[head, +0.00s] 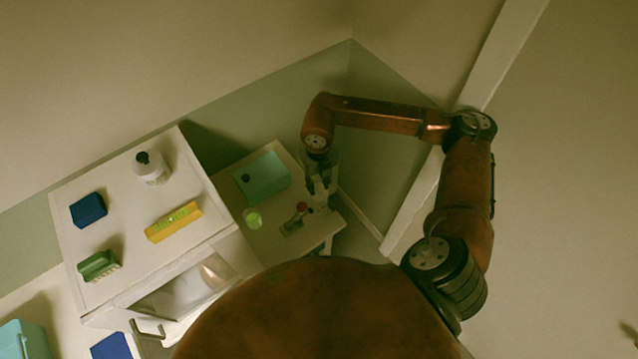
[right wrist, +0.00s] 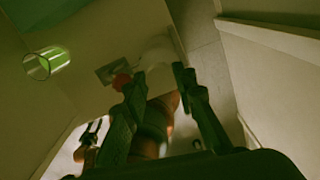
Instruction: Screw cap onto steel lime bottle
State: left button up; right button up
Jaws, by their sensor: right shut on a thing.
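My right gripper (head: 318,186) points down over the front right part of the small white table. It is shut on a pale, whitish thing (head: 318,201), seen partly between the fingers; its shape is unclear. In the right wrist view the two dark fingers (right wrist: 160,84) stand on either side of the pale thing (right wrist: 156,48). A round red top (head: 301,207) is just left of the gripper, by a small grey plate (head: 292,228); it also shows in the wrist view (right wrist: 121,82). A lime-green glass-like cup (head: 252,218) stands farther left. I cannot make out a steel lime bottle.
A teal box (head: 262,177) with a dark knob stands behind on the small table. The taller cabinet (head: 130,235) at left holds a white dark-capped bottle (head: 151,169), blue block (head: 88,210), yellow level (head: 173,222) and green brush (head: 98,265). A wall rises close on the right.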

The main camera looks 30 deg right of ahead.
jog(key=shift+c, duration=0.9)
grip_shut()
jog(key=m+p, duration=0.1)
jog(key=m, duration=0.6)
jog(key=shift+r+p, duration=0.1)
jog(key=shift+p, duration=0.3)
jog(key=m+p, duration=0.2)
jog(key=m, duration=0.4)
jog(key=shift+m, duration=0.4)
jog(key=o, duration=1.1)
grip_release()
jog(key=shift+o, duration=0.2)
